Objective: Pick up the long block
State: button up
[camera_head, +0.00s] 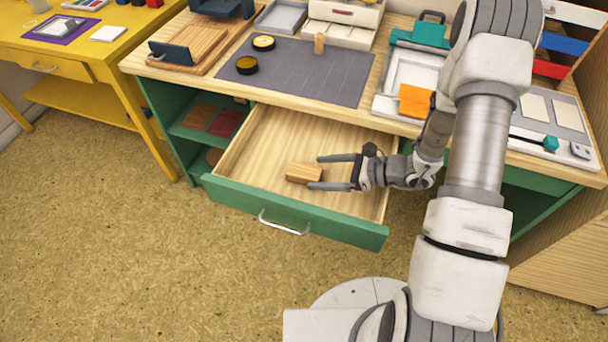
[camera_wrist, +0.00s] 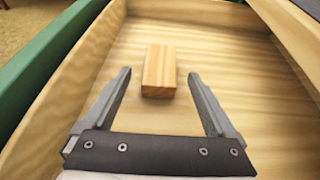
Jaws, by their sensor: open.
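The long block (camera_head: 304,173) is a plain wooden block lying flat in the open drawer (camera_head: 255,143). In the wrist view the block (camera_wrist: 160,70) lies just beyond and between the fingertips, its long side pointing away from me. In the wrist view my gripper (camera_wrist: 158,75) is open, one finger to each side of the block's near end. Neither finger appears to touch the block.
The drawer's green front (camera_head: 290,212) with its metal handle (camera_head: 284,224) and its wooden side walls border the space. The desk top with a grey mat (camera_head: 310,75), ink pots and trays stands above the drawer's back. The drawer floor around the block is bare.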

aim_at(310, 172)
jog(key=b+x, duration=0.1)
jog(key=x, duration=0.4)
grip_shut()
dwell(0.4)
jog(key=shift+r, duration=0.1)
